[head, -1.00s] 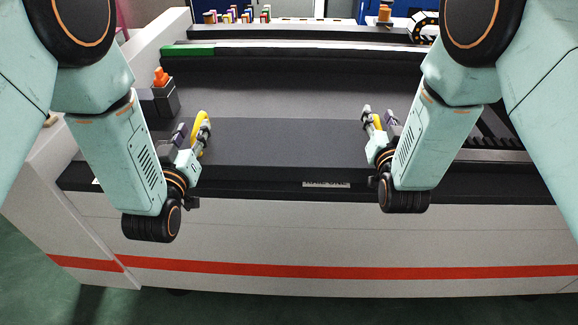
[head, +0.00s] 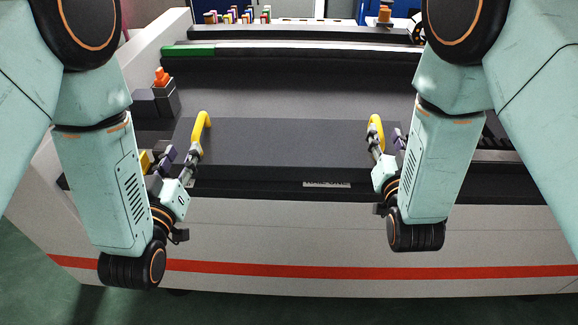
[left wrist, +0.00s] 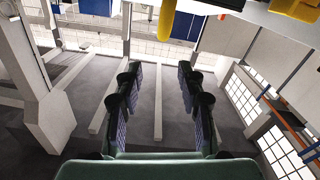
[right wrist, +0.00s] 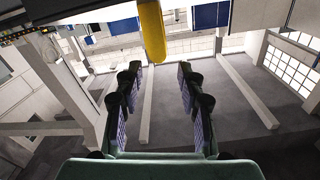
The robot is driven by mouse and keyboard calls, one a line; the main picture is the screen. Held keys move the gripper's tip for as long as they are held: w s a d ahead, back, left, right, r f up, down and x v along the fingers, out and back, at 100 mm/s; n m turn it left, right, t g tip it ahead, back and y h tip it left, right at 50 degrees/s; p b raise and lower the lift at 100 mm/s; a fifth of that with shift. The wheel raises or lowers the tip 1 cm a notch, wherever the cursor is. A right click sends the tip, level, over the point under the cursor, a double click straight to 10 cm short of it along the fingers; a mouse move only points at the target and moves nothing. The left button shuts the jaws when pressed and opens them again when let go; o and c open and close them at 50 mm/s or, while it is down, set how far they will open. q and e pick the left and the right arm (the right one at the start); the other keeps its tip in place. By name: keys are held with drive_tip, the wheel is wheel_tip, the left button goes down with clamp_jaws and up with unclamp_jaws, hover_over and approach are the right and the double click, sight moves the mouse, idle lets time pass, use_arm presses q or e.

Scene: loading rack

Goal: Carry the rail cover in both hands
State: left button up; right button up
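The rail cover (head: 290,140) is a wide dark grey panel lying flat on the rack, with an upright yellow handle at each end. The left handle (head: 202,121) and right handle (head: 376,126) both show in the head view. My left gripper (head: 181,157) is open and empty, below the left handle on its near side. My right gripper (head: 387,147) is open and empty, just below the right handle. In the left wrist view the handle (left wrist: 166,20) shows at the top edge, beyond the fingers. In the right wrist view the handle (right wrist: 152,30) hangs beyond the open fingers.
An orange-topped grey box (head: 164,95) stands left of the cover. A green strip (head: 188,50) lies on the back rail. A label plate (head: 327,184) is on the dark front edge. Several small coloured items (head: 238,16) stand at the back.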

drive_tip(key=shift+s+a, duration=0.15)
drive_tip(key=shift+s, duration=2.35)
